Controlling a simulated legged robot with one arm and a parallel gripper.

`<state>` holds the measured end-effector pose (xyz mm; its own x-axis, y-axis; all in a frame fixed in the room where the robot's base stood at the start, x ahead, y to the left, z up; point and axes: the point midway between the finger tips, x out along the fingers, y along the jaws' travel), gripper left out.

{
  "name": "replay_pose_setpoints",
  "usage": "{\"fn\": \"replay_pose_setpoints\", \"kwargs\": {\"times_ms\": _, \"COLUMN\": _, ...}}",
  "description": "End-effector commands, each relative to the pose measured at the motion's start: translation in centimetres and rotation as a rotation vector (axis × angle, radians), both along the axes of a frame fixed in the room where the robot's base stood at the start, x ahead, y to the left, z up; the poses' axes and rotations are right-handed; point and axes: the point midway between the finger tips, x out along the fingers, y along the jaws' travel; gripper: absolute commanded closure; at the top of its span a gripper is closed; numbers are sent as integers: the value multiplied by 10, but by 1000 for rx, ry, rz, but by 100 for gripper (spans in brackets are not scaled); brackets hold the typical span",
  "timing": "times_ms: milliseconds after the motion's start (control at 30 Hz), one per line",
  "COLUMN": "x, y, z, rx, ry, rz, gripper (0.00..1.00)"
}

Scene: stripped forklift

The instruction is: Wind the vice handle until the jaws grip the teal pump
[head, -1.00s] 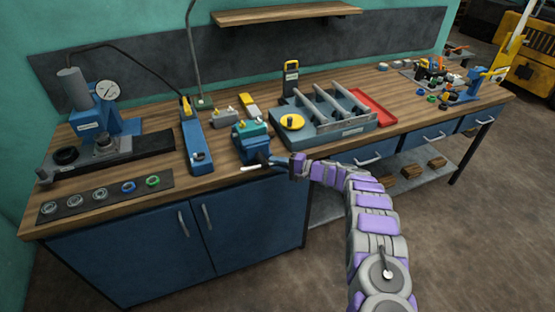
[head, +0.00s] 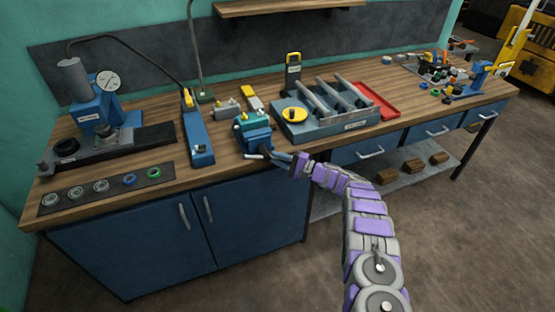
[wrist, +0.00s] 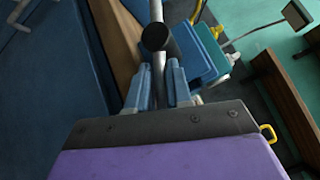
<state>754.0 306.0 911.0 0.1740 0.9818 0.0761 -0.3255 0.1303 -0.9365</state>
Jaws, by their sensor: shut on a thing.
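The blue vice (head: 257,140) stands at the front edge of the workbench. The teal pump (head: 252,121) sits at the top of the vice, and I cannot tell whether the jaws touch it. In the wrist view, the vice (wrist: 192,52) and the teal pump (wrist: 212,48) are beyond my fingers. The vice handle (head: 254,156) is a thin bar at the vice's front. In the wrist view, the handle bar (wrist: 158,66), with a dark round end, runs between my two blue fingers. My gripper (head: 286,158) is shut on it; the fingers also show in the wrist view (wrist: 158,88).
A grey tray fixture (head: 325,128) with a yellow knob stands right of the vice. A long blue tool (head: 197,138) lies to its left. A press with a dial gauge (head: 97,110) is at the far left. Blue cabinet doors (head: 150,240) are below the bench edge.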

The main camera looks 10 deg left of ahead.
Motion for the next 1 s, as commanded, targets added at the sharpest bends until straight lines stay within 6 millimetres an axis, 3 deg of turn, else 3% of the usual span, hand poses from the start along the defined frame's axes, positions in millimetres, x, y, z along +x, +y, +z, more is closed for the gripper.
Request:
{"fn": "replay_pose_setpoints", "kwargs": {"times_ms": 33, "x": -1, "y": -3, "z": -5, "rx": -5, "ry": 6, "rz": -2, "gripper": 100}}
{"fn": "replay_pose_setpoints", "kwargs": {"times_ms": 67, "x": -1, "y": -3, "z": -5, "rx": -5, "ry": 6, "rz": -2, "gripper": 80}}
{"fn": "replay_pose_setpoints", "kwargs": {"times_ms": 267, "x": 0, "y": -1, "z": -3, "rx": -4, "ry": 4, "rz": 0, "gripper": 61}}
{"fn": "replay_pose_setpoints", "kwargs": {"times_ms": 500, "x": 0, "y": 2, "z": -3, "rx": -6, "ry": 1, "rz": 0, "gripper": 61}}
{"fn": "replay_pose_setpoints", "kwargs": {"times_ms": 633, "x": -1, "y": -6, "z": -2, "rx": -6, "ry": 2, "rz": -2, "gripper": 61}}
{"fn": "replay_pose_setpoints", "kwargs": {"times_ms": 767, "x": -4, "y": -26, "z": -2, "rx": -5, "ry": 1, "rz": -1, "gripper": 61}}
{"fn": "replay_pose_setpoints", "kwargs": {"times_ms": 1000, "x": -13, "y": -80, "z": -7, "rx": -3, "ry": 3, "rz": -3, "gripper": 61}}
